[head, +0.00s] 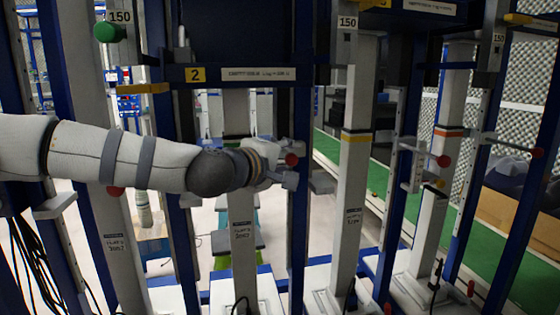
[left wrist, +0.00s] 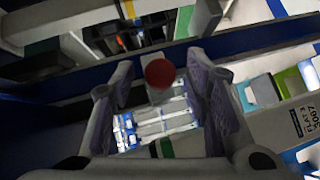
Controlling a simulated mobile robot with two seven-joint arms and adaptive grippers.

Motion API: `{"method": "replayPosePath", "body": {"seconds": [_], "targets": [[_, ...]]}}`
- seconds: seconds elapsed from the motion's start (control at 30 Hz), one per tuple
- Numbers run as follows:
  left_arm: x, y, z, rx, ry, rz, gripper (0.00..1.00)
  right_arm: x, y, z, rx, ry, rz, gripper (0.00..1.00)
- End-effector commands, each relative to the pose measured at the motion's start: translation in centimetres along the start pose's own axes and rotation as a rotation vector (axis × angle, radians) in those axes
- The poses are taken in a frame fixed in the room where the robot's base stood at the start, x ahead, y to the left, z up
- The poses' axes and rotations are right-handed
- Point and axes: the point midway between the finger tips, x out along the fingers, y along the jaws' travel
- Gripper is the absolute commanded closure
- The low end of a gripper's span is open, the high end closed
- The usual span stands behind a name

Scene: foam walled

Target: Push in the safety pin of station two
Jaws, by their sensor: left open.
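The yellow number 2 plate (head: 195,74) marks station two on a dark blue crossbeam. The station's safety pin shows as a red round knob (head: 291,159) in front of a blue upright. My left gripper (head: 292,165) is at this knob, with a finger above and a finger below it in the head view. In the left wrist view the red knob (left wrist: 159,74) lies between the two spread fingers (left wrist: 163,85), with a gap on each side. The pin's shaft is mostly hidden behind the knob. My right gripper is out of view.
Other red knobs stand at the right (head: 443,161), far right (head: 537,152) and below my left arm (head: 115,191). A green knob (head: 108,32) is at upper left. Blue and pale uprights stand close around the gripper. Black cables (head: 30,265) hang at lower left.

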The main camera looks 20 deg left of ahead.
Motion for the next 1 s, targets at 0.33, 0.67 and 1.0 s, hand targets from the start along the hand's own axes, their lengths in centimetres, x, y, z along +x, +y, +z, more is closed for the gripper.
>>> {"method": "replayPosePath", "body": {"seconds": [0.33,0.67,1.0], "targets": [[-8.8,0.2,-0.1,-0.002,0.001,0.005,0.57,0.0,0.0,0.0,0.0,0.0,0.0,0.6],[-10.7,0.0,0.0,0.0,0.0,0.0,0.57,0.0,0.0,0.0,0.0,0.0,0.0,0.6],[-10.4,-1.2,0.7,0.02,-0.014,-0.028,0.57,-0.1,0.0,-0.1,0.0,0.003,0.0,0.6]]}}
